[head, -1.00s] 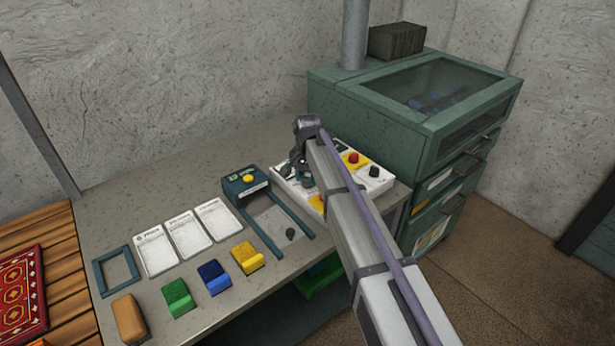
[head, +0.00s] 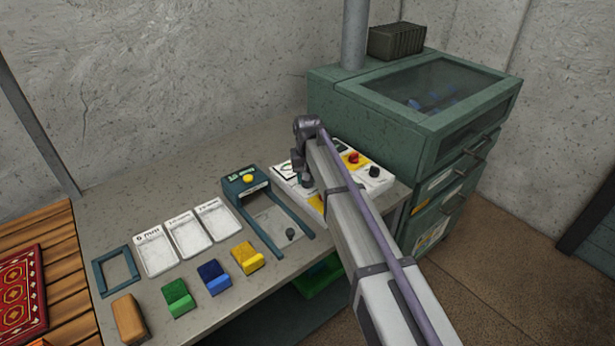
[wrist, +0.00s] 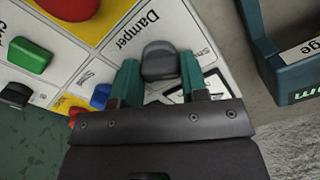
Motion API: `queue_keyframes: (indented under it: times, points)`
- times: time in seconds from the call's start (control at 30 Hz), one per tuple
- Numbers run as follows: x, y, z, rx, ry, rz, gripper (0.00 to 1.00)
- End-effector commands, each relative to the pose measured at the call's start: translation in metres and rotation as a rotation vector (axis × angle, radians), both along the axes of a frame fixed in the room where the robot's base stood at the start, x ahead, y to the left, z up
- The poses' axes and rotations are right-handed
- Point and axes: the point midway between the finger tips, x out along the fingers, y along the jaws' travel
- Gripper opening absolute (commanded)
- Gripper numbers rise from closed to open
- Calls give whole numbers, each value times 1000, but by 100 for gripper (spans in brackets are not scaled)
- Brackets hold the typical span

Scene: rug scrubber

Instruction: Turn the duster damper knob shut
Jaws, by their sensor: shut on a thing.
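The damper knob (wrist: 159,62) is dark grey and sits beside the word "Damper" on the white control panel (wrist: 195,20). My gripper (wrist: 160,72) has one teal finger on each side of the knob and is shut on it. Part of the label by the knob, starting "Sh", shows on its right. In the head view my gripper (head: 304,180) is over the left part of the control panel (head: 284,177), and my arm hides the knob there.
A red knob (head: 354,158) and a black knob (head: 374,172) stand on the panel's right part. A teal frame unit with a yellow button (head: 247,178) lies left of the panel. A green cabinet (head: 385,125) stands behind. Coloured blocks line the bench front.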

Motion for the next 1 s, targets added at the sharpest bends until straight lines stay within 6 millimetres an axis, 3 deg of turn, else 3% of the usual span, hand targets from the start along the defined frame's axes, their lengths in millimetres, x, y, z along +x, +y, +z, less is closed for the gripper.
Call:
queue_keyframes:
  times: [0.37,0.4,0.63,0.87,1.0]
  points:
    - [0,0,0,0,1,8,17]
    - [0,0,0,0,1,7,42]
    - [0,0,0,0,0,6,64]
    - [0,0,0,0,0,6,66]
    - [0,0,11,0,0,6,66]
